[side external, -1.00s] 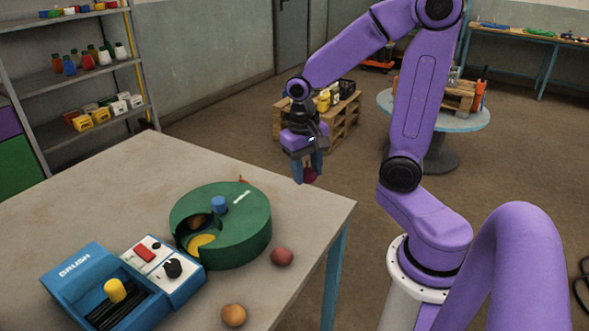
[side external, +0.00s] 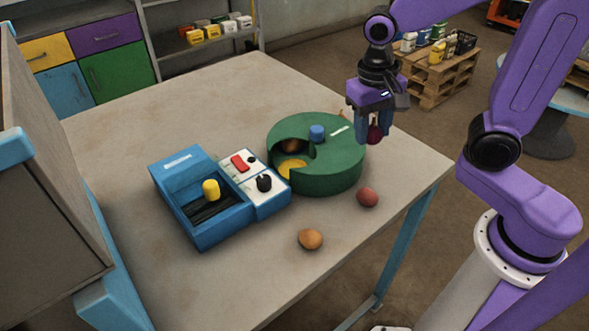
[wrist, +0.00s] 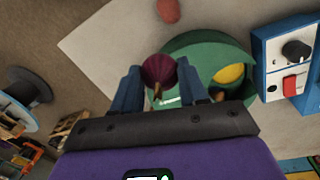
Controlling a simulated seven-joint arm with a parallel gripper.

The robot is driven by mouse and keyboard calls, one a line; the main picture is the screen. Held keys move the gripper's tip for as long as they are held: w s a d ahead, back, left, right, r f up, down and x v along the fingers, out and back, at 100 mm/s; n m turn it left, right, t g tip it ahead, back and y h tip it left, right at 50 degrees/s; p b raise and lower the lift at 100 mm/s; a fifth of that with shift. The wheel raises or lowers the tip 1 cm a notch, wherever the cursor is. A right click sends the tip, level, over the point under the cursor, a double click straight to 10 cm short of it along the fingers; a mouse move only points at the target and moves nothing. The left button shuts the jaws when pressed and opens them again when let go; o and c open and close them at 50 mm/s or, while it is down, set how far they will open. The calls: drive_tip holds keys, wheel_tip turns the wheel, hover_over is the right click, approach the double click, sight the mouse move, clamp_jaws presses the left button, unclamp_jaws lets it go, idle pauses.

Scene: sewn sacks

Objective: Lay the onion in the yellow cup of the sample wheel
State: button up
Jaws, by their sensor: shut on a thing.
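My gripper (side external: 374,136) is shut on a dark red-purple onion (side external: 376,132), holding it at the far right side of the sample wheel (side external: 335,181). The wheel is a green drum with a blue knob (side external: 317,132) on top. Its cut-out shows the yellow cup (side external: 292,168), partly covered by the green lid and looking empty. A brown round thing (side external: 291,146) lies in the shadow beside it. In the wrist view the onion (wrist: 160,70) sits between the two blue fingers, left of the yellow cup (wrist: 229,74). Onion and cup are apart.
A reddish ball (side external: 367,197) and an orange-brown ball (side external: 310,239) lie loose in front of the wheel. The table's right edge is close.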

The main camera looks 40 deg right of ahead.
drive_tip(key=shift+n, duration=0.3)
drive_tip(key=w+a+f, duration=0.1)
drive_tip(key=w+a, duration=0.1)
drive_tip(key=w+a+f, duration=0.1)
drive_tip(key=w+a, duration=0.1)
drive_tip(key=w, duration=0.1)
drive_tip(key=w+a+f, duration=0.1)
drive_tip(key=w+a, duration=0.2)
drive_tip(key=shift+w+f, duration=0.1)
drive_tip(key=shift+f, duration=0.15)
drive_tip(key=w+f, duration=0.1)
drive_tip(key=f, duration=0.1)
drive_tip(key=w+a+f, duration=0.1)
drive_tip(key=w, duration=0.1)
drive_tip(key=w+f, duration=0.1)
drive_tip(key=f, duration=0.1)
drive_tip(key=shift+w+a+f, duration=0.3)
drive_tip(key=shift+w+f, duration=0.2)
drive_tip(key=shift+f, duration=1.55)
drive_tip(key=shift+f, duration=0.1)
